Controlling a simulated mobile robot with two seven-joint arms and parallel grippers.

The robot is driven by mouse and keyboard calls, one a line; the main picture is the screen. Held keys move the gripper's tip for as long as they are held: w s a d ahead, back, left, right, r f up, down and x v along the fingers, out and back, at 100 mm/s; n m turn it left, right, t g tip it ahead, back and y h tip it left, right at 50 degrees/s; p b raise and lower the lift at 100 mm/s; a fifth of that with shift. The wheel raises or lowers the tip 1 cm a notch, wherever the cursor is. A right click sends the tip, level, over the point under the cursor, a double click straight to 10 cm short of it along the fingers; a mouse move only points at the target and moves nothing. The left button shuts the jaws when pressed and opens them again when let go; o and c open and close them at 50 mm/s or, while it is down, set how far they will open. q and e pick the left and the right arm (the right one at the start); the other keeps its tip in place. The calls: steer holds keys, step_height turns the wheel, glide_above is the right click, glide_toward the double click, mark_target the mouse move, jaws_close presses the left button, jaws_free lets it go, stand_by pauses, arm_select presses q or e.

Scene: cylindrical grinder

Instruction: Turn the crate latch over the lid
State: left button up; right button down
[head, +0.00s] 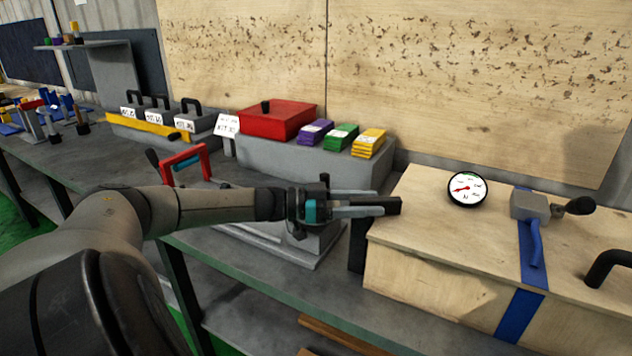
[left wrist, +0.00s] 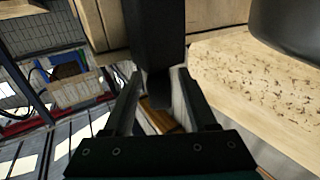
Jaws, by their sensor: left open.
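The wooden crate (head: 420,285) with its flat plywood lid (head: 420,215) stands at the right in the head view. A dark upright piece, apparently the crate latch (head: 357,252), shows at the crate's left end, partly hidden by my gripper. My left gripper (head: 372,205) reaches in from the left, level with the lid's left edge. In the left wrist view a thick dark bar, apparently the latch (left wrist: 148,45), comes between the open fingers of the gripper (left wrist: 158,88). I cannot tell whether they touch it. My right gripper is out of view.
On the lid are a round dial gauge (head: 467,189), a blue strap (head: 520,315) with a grey buckle (head: 530,206), and a black handle (head: 608,264). A grey box with a red case (head: 277,120) and coloured packs stands behind left. A red-framed tool (head: 185,163) lies on the bench.

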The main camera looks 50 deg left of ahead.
arm_select(q)
steer(key=p+v, duration=0.3)
steer(key=v, duration=0.8)
steer(key=shift+s+a, duration=0.15)
steer(key=shift+a, duration=0.05)
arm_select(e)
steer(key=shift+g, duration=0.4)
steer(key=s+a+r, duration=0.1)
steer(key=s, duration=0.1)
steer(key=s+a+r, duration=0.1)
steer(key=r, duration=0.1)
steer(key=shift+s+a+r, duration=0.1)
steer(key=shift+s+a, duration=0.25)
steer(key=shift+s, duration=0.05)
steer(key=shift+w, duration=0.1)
